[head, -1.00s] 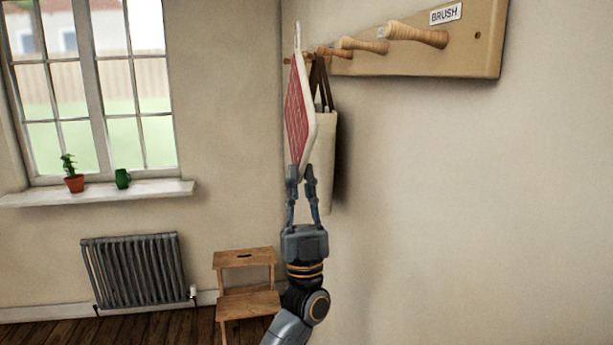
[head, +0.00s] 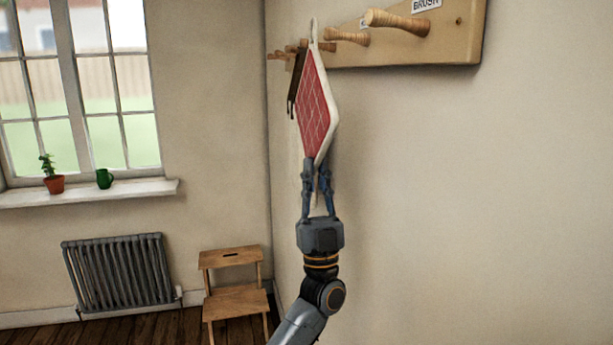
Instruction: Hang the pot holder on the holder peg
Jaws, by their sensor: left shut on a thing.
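The pot holder (head: 318,105) is a red diamond-shaped pad with a white grid and white edge, held upright with its cloth loop (head: 314,29) at the top. My left gripper (head: 316,165) is shut on its bottom corner from below. The peg rail (head: 440,50) on the right-hand wall carries several turned wooden pegs, among them one (head: 347,36) just right of the loop and a nearer one (head: 398,22) under the "BRUSH" label. The loop overlaps the rail in the picture; I cannot tell its depth from the pegs. The other labels are unreadable or hidden. My right gripper is out of view.
A bag with dark straps (head: 294,84) hangs on a farther peg, mostly hidden behind the pot holder. A wooden step stool (head: 235,300) stands on the floor below. A radiator (head: 120,272) and a windowsill (head: 90,194) are on the left. The wall right of my arm is bare.

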